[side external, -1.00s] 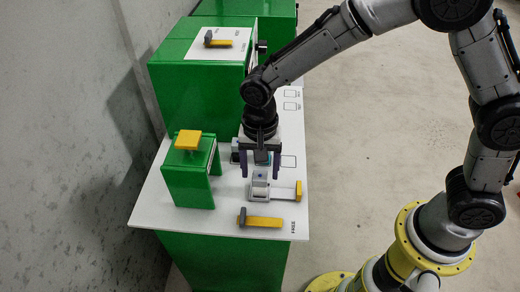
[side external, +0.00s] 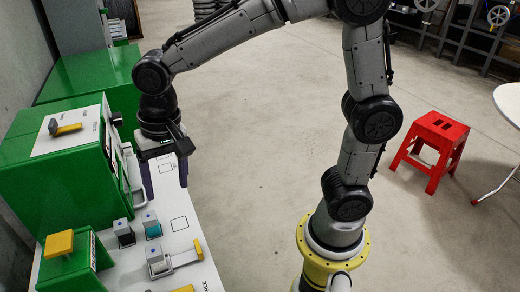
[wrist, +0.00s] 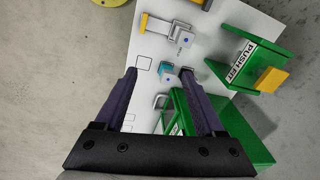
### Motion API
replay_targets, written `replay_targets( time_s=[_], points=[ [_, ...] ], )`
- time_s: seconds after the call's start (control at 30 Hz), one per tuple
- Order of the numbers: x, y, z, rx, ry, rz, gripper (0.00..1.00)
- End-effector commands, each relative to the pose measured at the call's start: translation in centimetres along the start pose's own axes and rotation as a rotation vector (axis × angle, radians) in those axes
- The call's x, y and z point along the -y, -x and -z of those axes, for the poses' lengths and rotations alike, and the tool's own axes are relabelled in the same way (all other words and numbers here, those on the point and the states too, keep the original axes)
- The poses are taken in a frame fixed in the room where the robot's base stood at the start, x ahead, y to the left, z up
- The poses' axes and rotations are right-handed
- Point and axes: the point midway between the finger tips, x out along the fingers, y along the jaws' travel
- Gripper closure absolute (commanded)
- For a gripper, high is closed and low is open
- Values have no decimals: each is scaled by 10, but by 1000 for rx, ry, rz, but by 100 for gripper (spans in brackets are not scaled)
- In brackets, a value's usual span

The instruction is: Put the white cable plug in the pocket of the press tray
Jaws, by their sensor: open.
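My gripper (side external: 165,180) is open and empty, its fingers pointing down above the white tabletop (side external: 195,225) beside the green cabinet. In the wrist view its fingertips (wrist: 157,73) stand apart. A light tray with a yellow handle (side external: 197,250) lies at the front, with a whitish block (side external: 158,262) bearing a blue spot at its left end; the wrist view also shows this block (wrist: 183,38). I cannot tell which piece is the white plug; the pocket is not clear.
A green press (side external: 65,268) with a yellow top stands front left. The green cabinet (side external: 45,180) has a grey handle (side external: 136,182) close to my gripper, and a hammer-like tool (side external: 66,128) on top. A red stool (side external: 432,148) stands on the open floor at right.

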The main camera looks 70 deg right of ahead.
Motion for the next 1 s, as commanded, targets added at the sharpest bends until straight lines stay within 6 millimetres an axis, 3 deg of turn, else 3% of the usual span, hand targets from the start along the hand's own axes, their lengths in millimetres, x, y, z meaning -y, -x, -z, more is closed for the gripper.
replay_targets(
  time_s=[0.03, 0.2, 0.4, 0.6, 1.0],
  points=[
    [-24, 19, 1, -33, 44, 32, 29],
    [-96, 54, -13, -149, 245, 89, 29],
    [-160, 65, -43, -292, 456, 95, 29],
    [-188, 61, -60, -368, 572, 72, 29],
    [-191, 60, -63, -376, 594, 67, 29]
  ],
)
